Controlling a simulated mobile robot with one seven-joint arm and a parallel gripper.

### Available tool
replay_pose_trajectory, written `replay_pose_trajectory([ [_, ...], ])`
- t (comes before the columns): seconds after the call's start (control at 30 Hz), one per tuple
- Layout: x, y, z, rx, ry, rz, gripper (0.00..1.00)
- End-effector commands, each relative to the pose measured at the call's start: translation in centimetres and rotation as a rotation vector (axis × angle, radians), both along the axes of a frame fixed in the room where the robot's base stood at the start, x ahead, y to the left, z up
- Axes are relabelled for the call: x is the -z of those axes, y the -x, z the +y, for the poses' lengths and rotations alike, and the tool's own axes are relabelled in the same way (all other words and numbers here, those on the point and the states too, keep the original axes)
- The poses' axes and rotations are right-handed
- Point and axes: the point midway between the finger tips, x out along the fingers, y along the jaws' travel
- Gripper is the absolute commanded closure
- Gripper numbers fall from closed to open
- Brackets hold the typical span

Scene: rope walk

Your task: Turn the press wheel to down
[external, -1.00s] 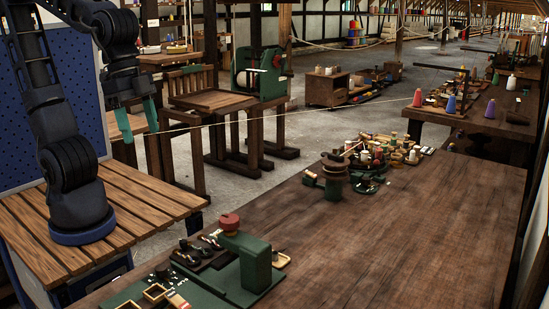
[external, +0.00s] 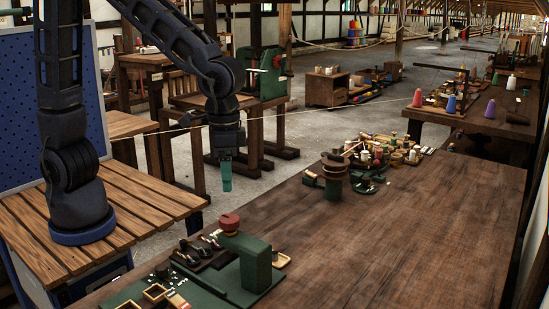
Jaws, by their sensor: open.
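A green press (external: 257,265) stands at the front left of the long dark table, with a red wheel (external: 229,222) on top of its overhanging arm. The wheel's turned position cannot be read from this view. My gripper (external: 226,182), with teal fingers, points straight down and is open and empty. In the picture it hangs a little above the red wheel, apart from it. The fingers overlap in this view, so the gap between them is hidden.
Small tools (external: 200,248) and wooden boxes (external: 155,292) lie around the press. A brown spool-like wheel on a green stand (external: 335,165) and several small parts sit farther back. The right part of the dark table (external: 410,230) is clear. A thin rope (external: 300,115) crosses behind my arm.

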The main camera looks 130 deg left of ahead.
Motion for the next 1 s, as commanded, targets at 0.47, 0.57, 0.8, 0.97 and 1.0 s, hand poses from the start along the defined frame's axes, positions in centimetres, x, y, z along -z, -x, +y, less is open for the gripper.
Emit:
replay_pose_trajectory([
  [0.47,6.2,0.0,0.0,-0.003,0.001,0.005,0.33],
  [0.57,7.8,0.0,0.0,-0.002,0.001,0.006,0.33],
  [0.8,10.2,0.0,0.0,-0.002,0.001,0.002,0.33],
  [0.97,10.8,-0.1,0.0,-0.002,0.001,0.001,0.33],
  [1.0,10.8,-0.1,0.0,-0.002,0.001,0.001,0.33],
])
